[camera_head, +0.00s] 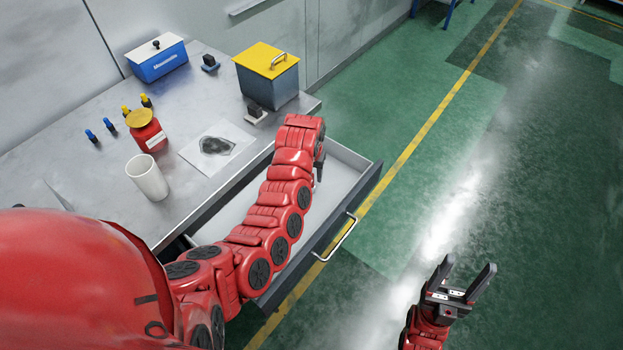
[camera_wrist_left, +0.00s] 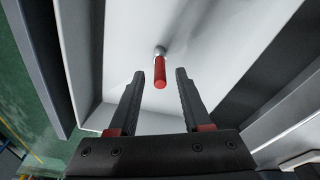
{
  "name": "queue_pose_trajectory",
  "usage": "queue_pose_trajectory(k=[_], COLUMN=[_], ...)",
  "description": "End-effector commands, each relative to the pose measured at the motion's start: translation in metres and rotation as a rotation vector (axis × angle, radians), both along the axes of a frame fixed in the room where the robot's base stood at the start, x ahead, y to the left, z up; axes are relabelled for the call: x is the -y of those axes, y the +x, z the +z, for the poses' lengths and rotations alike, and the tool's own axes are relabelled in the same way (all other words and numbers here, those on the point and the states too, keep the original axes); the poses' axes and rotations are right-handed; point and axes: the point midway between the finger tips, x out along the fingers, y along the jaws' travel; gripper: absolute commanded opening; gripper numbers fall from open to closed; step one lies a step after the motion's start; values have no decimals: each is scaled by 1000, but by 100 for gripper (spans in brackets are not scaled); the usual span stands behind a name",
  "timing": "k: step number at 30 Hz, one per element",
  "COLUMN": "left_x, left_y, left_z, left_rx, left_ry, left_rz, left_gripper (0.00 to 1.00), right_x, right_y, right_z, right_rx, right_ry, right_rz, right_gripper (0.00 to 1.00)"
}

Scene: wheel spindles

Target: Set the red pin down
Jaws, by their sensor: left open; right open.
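The red pin (camera_wrist_left: 160,72) has a red shaft and a silver rounded end. It shows in the left wrist view, inside the open drawer, lying or standing on the white floor; I cannot tell which. My left gripper (camera_wrist_left: 160,88) is open, with its fingers on either side of the pin's line and a gap to each side. In the head view the left arm reaches over the drawer (camera_head: 236,208), and its gripper (camera_head: 319,170) is mostly hidden behind the arm. The pin is hidden there. My right gripper (camera_head: 468,280) is open and empty above the floor.
The metal table (camera_head: 95,178) holds a white cup (camera_head: 148,178), a red jar (camera_head: 146,131), a blue box (camera_head: 158,58) and a yellow-lidded box (camera_head: 268,76). Small blue and yellow pegs stand near the jar. The drawer's front with its handle (camera_head: 338,238) sticks out over green floor.

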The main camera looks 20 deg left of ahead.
Motion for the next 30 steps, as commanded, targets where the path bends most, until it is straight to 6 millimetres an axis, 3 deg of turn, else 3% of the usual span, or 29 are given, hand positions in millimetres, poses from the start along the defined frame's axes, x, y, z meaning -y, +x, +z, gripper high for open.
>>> queue_pose_trajectory(k=[9, 12, 18, 30], left_x=[1, 1, 0, 0], left_y=[-8, -12, -14, -14], left_z=[60, 80, 90, 89], left_rx=[7, -1, -2, -2], left_ry=[0, -3, 0, 0], left_rz=[1, 1, 1, 1], left_gripper=[49, 49, 49, 49], right_x=[0, 0, 0, 0], right_y=[0, 0, 0, 0], right_z=[-16, 0, 6, 5], right_rx=[0, 0, 0, 0], right_ry=[0, 0, 0, 0], right_rz=[0, 0, 0, 0], right_gripper=[64, 64, 64, 64])
